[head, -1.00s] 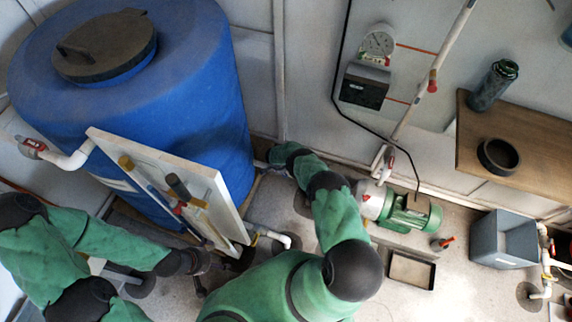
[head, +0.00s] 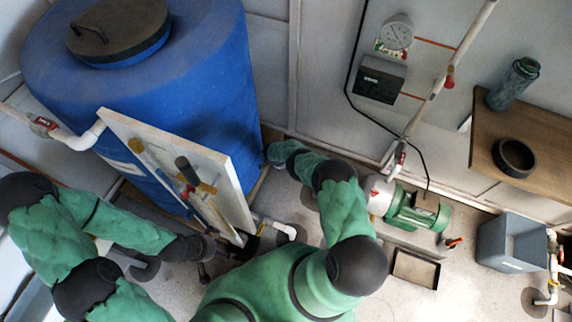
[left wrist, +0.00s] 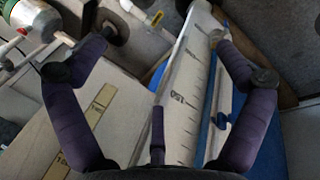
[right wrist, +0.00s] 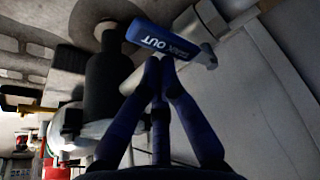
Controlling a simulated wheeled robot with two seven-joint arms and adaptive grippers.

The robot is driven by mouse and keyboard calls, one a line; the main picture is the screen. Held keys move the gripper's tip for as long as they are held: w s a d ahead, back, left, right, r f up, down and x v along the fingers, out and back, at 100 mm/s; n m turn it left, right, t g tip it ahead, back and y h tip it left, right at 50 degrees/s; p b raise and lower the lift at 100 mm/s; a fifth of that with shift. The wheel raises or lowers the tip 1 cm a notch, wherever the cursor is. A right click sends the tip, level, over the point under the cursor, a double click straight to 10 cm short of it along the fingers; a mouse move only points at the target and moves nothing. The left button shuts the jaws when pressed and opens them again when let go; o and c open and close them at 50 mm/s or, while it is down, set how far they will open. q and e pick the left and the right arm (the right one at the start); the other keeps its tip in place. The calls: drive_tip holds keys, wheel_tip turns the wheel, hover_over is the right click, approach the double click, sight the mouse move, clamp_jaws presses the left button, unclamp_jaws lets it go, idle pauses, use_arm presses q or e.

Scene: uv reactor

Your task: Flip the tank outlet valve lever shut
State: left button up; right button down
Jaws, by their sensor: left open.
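The tank outlet valve lever is a blue handle (right wrist: 163,40) with white lettering ending in "OUT" in the right wrist view. It lies aslant near a metal pipe fitting. My right gripper (right wrist: 160,64) has its fingers drawn together, tips right at the lower edge of the handle; I cannot tell whether they touch it. The handle is not clear in the head view. The blue tank (head: 150,90) stands at the left. My left gripper (head: 222,254) is low by the white panel; in the left wrist view its fingers (left wrist: 160,72) are spread wide and empty.
A white panel (head: 225,185) with coloured-handled tools leans before the tank. The green pump (head: 418,212), a shallow tray (head: 415,270) and a grey bin (head: 507,243) stand to the right. A wooden shelf (head: 545,135) holds a bottle and a black ring.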

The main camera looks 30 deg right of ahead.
use_arm(q)
drive_tip(key=shift+a+f, duration=0.2)
drive_tip(key=shift+f, duration=0.15)
use_arm(e)
drive_tip(key=shift+w+a+m, duration=0.2)
drive_tip(key=shift+a+m, duration=0.2)
drive_tip(key=shift+m, duration=0.2)
use_arm(q)
drive_tip(key=shift+b, duration=0.3)
use_arm(e)
drive_tip(key=shift+w+d, duration=0.1)
